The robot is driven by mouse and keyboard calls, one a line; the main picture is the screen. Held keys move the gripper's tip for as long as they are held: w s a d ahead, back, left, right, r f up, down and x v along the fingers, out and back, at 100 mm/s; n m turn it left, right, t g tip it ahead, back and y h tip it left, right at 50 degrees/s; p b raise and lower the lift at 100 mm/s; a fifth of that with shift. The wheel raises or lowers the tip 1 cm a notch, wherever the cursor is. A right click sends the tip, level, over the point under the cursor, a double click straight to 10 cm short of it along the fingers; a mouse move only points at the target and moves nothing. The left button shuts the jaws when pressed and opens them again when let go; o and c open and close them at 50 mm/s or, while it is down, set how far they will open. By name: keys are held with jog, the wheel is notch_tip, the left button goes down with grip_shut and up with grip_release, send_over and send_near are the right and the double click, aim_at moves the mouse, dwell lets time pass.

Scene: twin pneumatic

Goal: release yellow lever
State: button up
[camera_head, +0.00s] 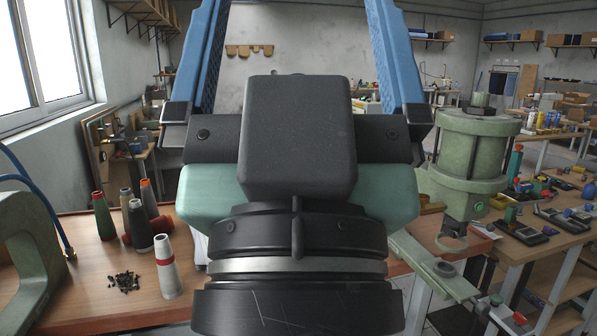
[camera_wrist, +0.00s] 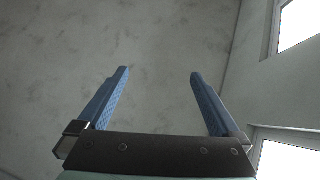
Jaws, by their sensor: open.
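My gripper (camera_head: 300,30) fills the middle of the head view, raised with its two blue fingers wide apart and nothing between them. The fingertips are cut off by the top edge there. In the wrist view my gripper (camera_wrist: 159,72) is open and empty against a bare grey wall. I cannot make out a yellow lever in either view; my gripper and arm hide much of the middle. A green pneumatic press cylinder (camera_head: 474,152) stands to the right, apart from my gripper.
A wooden table (camera_head: 100,270) at left holds several thread cones (camera_head: 166,268) and small dark pieces (camera_head: 125,281). A green machine frame (camera_head: 25,235) stands at the left edge. A cluttered bench (camera_head: 540,245) is at right. Windows (camera_head: 40,50) are at upper left.

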notch_tip(320, 180, up, 11)
jog(key=p, duration=0.8)
